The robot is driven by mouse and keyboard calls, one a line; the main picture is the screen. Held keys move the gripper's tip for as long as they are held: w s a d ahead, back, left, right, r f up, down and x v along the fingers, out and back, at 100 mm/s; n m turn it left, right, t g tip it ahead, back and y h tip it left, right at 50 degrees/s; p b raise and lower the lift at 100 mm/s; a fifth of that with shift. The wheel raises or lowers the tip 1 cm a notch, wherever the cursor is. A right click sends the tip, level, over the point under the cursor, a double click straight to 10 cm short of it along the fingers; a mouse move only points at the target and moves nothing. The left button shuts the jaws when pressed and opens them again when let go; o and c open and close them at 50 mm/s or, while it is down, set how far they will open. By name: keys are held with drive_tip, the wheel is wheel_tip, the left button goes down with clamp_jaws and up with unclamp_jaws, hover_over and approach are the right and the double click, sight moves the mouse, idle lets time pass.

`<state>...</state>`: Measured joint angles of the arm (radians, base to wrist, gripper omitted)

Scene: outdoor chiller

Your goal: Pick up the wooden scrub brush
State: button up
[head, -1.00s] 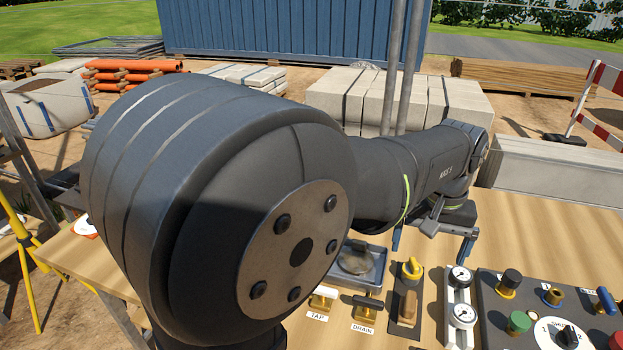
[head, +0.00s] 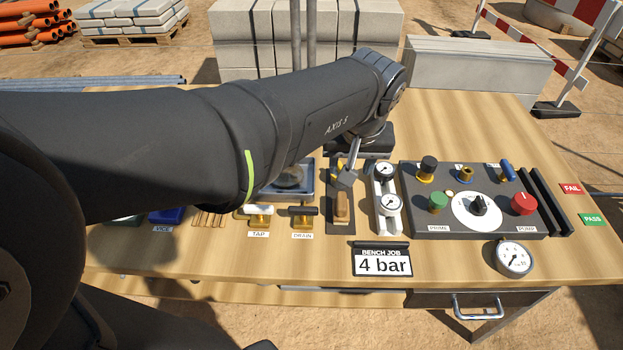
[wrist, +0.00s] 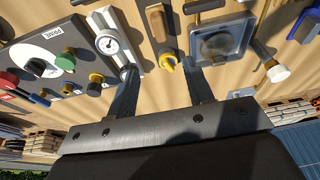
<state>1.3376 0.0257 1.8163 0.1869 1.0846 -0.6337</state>
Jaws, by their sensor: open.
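A small wooden block-shaped piece (head: 342,207) lies on a narrow dark plate on the bench in the head view, just behind the "4 bar" sign. It also shows at the top of the wrist view (wrist: 157,22). It may be the wooden scrub brush; no bristles show, so I cannot tell for sure. My gripper (head: 347,178) is just behind it in the head view, partly hidden by my arm. In the wrist view my gripper (wrist: 161,70) has its fingers apart with nothing between them, and the wooden piece is beyond the fingertips.
Gauges (head: 390,205) and a control panel (head: 447,190) with knobs are to the right. The tap (head: 260,214) and drain (head: 303,216) valves and a grey tray (wrist: 222,42) are on the other side.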

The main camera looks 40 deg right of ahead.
drive_tip(key=s+a+h, duration=0.1)
approach(342, 200)
drive_tip(key=shift+t, duration=0.4)
drive_tip(key=x, duration=0.3)
drive_tip(key=s+x, duration=0.1)
drive_tip(key=x, duration=0.1)
drive_tip(key=shift+w+d+f, duration=0.1)
drive_tip(key=shift+d+f, duration=0.1)
drive_tip(key=shift+x, duration=2.55)
drive_tip(key=shift+w+a, duration=0.1)
drive_tip(key=shift+a, duration=0.05)
drive_tip(key=c, duration=0.8)
